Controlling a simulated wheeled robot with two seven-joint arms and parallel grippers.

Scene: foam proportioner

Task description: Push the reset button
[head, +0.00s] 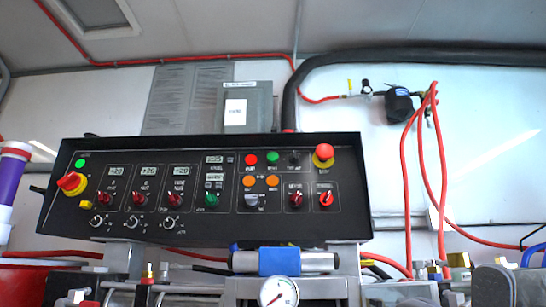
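A black control panel (200,225) fills the left and middle of the head view, tilted slightly. No button on it has a label I can read clearly, so I cannot tell which is the reset button. A large red mushroom button (323,152) on a yellow base is at the upper right corner. Neither of my grippers is in view.
A red and yellow rotary switch (72,183) sits at the panel's left. A blue-banded cylinder (280,262) and a pressure gauge (278,293) are below. Red hoses (442,170) hang at right. A grey box (248,106) is on the wall behind.

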